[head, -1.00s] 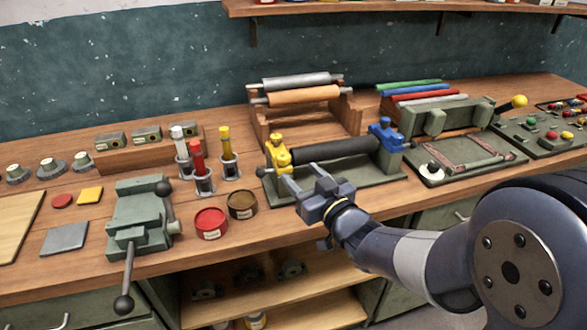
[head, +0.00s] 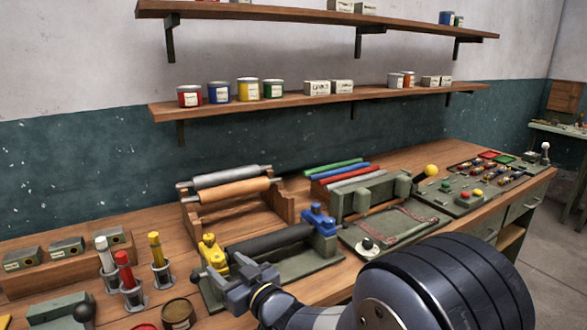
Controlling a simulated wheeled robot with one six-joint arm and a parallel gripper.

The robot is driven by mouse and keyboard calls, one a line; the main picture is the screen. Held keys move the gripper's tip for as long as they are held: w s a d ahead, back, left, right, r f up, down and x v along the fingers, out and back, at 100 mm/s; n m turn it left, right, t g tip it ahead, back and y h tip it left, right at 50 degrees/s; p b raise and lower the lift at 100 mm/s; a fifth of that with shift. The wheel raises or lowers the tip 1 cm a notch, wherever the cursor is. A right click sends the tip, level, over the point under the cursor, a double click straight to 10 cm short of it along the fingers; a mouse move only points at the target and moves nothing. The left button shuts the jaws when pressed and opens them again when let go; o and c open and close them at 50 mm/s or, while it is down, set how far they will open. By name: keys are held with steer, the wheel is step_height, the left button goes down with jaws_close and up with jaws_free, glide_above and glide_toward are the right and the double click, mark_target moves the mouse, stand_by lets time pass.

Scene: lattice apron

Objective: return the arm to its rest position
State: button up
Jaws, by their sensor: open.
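My gripper (head: 222,272) is in the lower middle of the head view, at the end of my dark arm that comes in from the lower right. Its jaws are open, with nothing seen between them. The fingers overlap the near left end of a device with a black roller (head: 272,240), held between a yellow bracket (head: 211,252) and a blue bracket (head: 319,218). I cannot tell whether the fingers touch it. My arm hides part of the bench front.
A wooden rack (head: 284,205) with a grey and an orange roller stands behind. Red, white and yellow tubes (head: 124,270) stand in holders at left. A brown tin (head: 178,313) sits in front. Shelves (head: 325,100) with tins hang above. A green panel (head: 400,230) lies right.

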mark_target(216, 256)
steer(key=p+x, duration=0.1)
steer(key=x, duration=0.4)
steer(key=shift+w+a, duration=0.2)
steer(key=shift+a, duration=0.1)
steer(key=shift+s+d+r+h, duration=0.1)
steer(key=shift+h, duration=0.2)
